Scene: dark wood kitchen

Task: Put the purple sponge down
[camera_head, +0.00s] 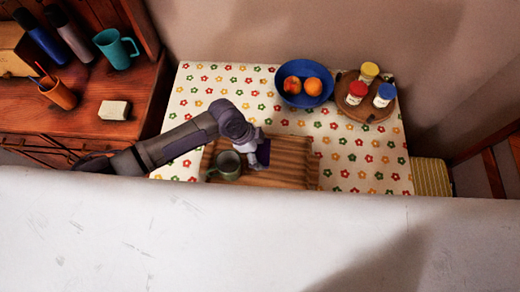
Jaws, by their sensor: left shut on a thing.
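My left arm comes in from the left over the table. My left gripper (256,148) is shut on the purple sponge (264,152), a small dark purple piece at its tip. The sponge is over the wooden board (294,160), to the right of a green mug (228,165). I cannot tell whether the sponge touches the board. My right gripper is not in view.
A flowered cloth (363,160) covers the table. A blue bowl (304,101) with fruit and a round wooden tray (362,112) with three jars stand at the back right. A white surface (200,240) hides the table's front. The board's right part is clear.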

